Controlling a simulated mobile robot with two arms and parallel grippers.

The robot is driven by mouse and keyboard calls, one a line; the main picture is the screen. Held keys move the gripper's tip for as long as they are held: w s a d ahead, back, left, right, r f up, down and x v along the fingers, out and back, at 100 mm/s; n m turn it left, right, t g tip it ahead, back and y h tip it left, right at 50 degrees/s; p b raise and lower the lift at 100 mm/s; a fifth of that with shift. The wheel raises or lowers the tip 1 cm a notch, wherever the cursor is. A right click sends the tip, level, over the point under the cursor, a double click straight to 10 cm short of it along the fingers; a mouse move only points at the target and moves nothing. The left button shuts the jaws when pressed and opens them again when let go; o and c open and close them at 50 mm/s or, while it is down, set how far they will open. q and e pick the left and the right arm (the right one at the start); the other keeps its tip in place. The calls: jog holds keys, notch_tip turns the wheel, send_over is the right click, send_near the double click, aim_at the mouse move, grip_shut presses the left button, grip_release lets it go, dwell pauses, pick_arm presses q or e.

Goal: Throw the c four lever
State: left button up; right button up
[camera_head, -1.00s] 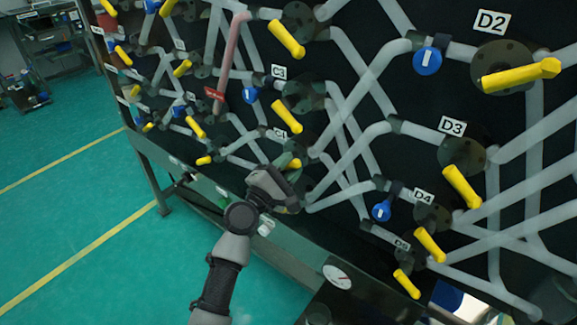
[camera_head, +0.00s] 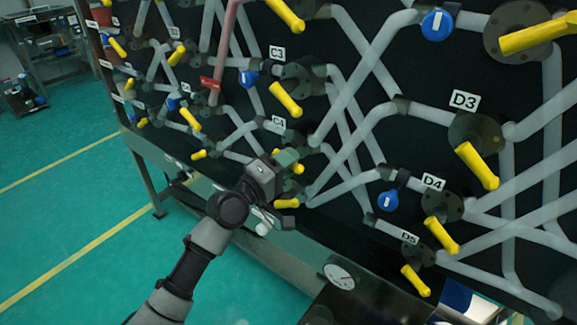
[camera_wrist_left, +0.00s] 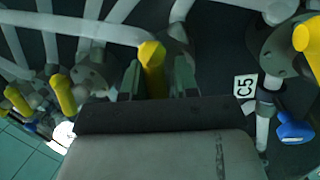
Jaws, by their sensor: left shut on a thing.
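The C4 label (camera_head: 278,123) is on the black panel in the head view, and the yellow C4 lever (camera_head: 290,158) shows just below it, partly hidden by my left gripper (camera_head: 287,175). The left wrist view shows the yellow lever (camera_wrist_left: 152,60) between the two fingers of my left gripper (camera_wrist_left: 160,80), which is shut on it. The C5 label (camera_wrist_left: 245,86) is right of the fingers there. My right gripper is in neither view.
The C3 lever (camera_head: 286,100) is above, and another yellow lever (camera_head: 287,203) is close below my gripper. The D3 lever (camera_head: 477,166) and a blue handle (camera_head: 388,201) are to the right. Grey pipes cross the panel. Green floor (camera_head: 70,220) is clear at left.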

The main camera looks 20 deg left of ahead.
pick_arm(q)
jog(key=shift+w+a+r+m, duration=0.1)
jog(key=shift+a+r+m, duration=0.2)
jog(key=shift+m, duration=0.6)
jog(key=shift+f+m+g+h+b, duration=0.15)
jog(key=shift+m+g+h+b, duration=0.3)
jog(key=shift+m, duration=1.05)
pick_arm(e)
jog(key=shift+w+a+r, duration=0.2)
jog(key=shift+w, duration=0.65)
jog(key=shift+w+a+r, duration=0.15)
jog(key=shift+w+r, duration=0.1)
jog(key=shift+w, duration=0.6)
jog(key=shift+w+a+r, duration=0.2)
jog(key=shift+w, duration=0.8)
pick_arm(q)
jog(key=o, duration=0.7)
jog(key=shift+o, duration=0.2)
jog(key=shift+f, duration=0.1)
jog(key=shift+f+y, duration=0.1)
jog(key=shift+y, duration=0.15)
